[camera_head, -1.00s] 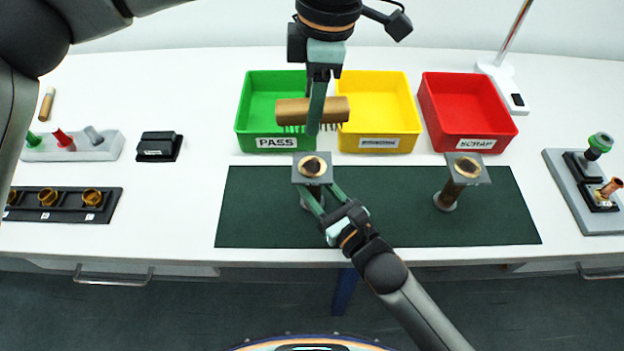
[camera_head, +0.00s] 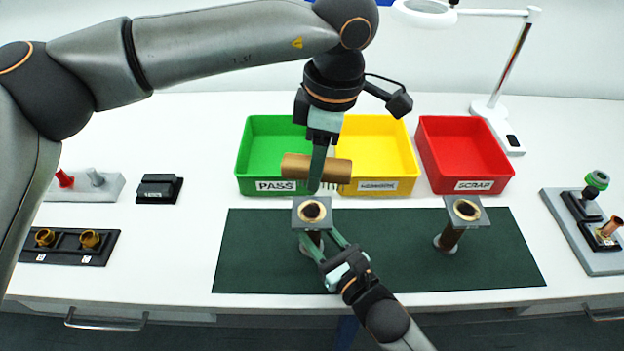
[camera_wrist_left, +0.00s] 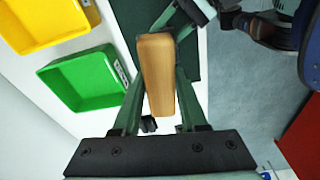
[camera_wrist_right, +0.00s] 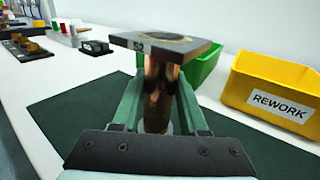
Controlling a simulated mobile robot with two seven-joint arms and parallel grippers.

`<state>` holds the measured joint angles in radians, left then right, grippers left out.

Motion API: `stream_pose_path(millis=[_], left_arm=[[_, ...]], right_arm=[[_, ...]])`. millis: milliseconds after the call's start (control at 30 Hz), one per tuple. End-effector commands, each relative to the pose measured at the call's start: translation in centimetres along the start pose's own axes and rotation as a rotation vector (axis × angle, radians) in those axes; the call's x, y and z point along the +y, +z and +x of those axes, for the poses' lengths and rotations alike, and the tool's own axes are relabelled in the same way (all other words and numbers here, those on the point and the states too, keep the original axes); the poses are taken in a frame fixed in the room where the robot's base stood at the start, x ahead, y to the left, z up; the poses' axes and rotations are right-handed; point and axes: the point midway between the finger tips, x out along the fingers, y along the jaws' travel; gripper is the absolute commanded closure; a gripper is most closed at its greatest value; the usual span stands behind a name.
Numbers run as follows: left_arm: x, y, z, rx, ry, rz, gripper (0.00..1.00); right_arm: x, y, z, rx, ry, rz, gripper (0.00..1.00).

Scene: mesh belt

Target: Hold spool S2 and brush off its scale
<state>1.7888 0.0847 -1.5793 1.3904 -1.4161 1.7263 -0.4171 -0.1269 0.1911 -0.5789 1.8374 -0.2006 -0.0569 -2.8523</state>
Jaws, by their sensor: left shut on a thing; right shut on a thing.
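My right gripper (camera_head: 322,243) is shut on the barrel below the plate. A wooden brush (camera_head: 335,169) with dark bristles pointing down is in my left gripper (camera_head: 317,172), which is shut on its block. The brush hangs just above and behind the spool's top plate; contact cannot be told. The brush block also fills the left wrist view (camera_wrist_left: 157,75).
A second spool (camera_head: 453,232) stands on the mat to the right. Green PASS (camera_head: 250,170), yellow REWORK (camera_head: 405,150) and red SCRAP (camera_head: 440,170) bins stand behind the mat. A gauge fixture (camera_head: 575,235) is at right; a black rack (camera_head: 70,247) is at left.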

Motion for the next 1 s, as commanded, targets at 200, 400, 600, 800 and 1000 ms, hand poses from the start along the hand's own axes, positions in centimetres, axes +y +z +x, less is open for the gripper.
stream_pose_path(millis=[200, 400, 600, 800, 1000], left_arm=[[-0.3, 1.1, 1.6, 0.001, 0.017, 0.217, 1.00], [-0.3, 1.2, 1.7, 0.002, 0.022, 0.245, 1.00], [-0.3, 1.2, 1.7, 0.002, 0.021, 0.243, 1.00], [-0.3, 1.2, 2.3, 0.003, 0.020, 0.242, 1.00], [-0.3, 1.4, 3.8, 0.003, 0.019, 0.243, 1.00]], right_arm=[[-0.1, 0.0, 0.0, 0.000, -0.001, -0.001, 1.00], [-0.1, 0.0, 0.0, 0.000, -0.001, -0.001, 1.00], [-0.1, 0.0, 0.0, -0.001, -0.001, -0.001, 1.00], [-0.1, 0.0, 0.0, -0.001, -0.001, -0.001, 1.00], [-0.1, 0.0, 0.0, -0.001, -0.001, -0.001, 1.00]])
